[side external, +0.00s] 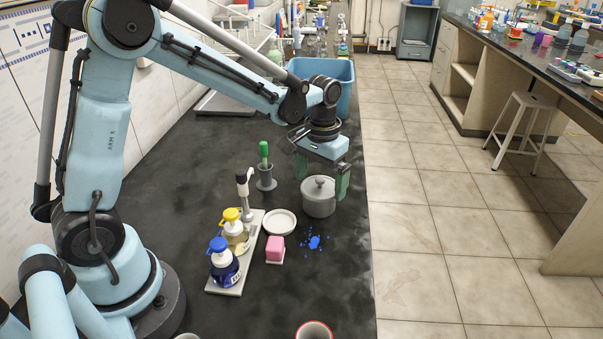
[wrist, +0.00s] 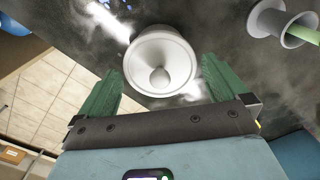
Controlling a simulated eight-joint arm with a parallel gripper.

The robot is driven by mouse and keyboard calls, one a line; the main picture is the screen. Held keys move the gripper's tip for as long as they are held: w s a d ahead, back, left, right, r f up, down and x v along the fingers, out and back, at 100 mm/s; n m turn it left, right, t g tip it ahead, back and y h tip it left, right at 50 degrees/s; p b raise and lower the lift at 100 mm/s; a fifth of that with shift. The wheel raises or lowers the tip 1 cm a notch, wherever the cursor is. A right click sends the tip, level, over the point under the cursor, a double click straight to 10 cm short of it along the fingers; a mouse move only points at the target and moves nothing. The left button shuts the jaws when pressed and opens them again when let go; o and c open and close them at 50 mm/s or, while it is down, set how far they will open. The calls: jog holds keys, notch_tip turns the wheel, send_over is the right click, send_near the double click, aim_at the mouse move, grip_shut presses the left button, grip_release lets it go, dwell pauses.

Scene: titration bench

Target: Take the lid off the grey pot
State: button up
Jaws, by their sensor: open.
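The grey pot (side external: 318,205) stands upright on the dark bench near its right edge. Its lid (side external: 318,186) sits on top with a round knob. In the wrist view the lid (wrist: 160,62) is seen from above, its knob (wrist: 159,76) towards my gripper. My gripper (side external: 324,182) is open, with its green fingers on either side of the lid in the side external view. In the wrist view the open fingers of my gripper (wrist: 160,82) lie left and right of the knob, apart from it. Nothing is held between them.
A grey holder with a green-handled tool (side external: 265,175) stands behind left. A white dish (side external: 280,222), pink block (side external: 275,247), blue powder (side external: 313,242) and tray of bottles (side external: 232,270) lie in front left. A blue bin (side external: 345,90) stands behind. The bench edge is close on the right.

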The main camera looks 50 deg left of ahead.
jog(key=c, duration=0.8)
jog(key=shift+o, duration=0.2)
jog(key=shift+r, duration=0.15)
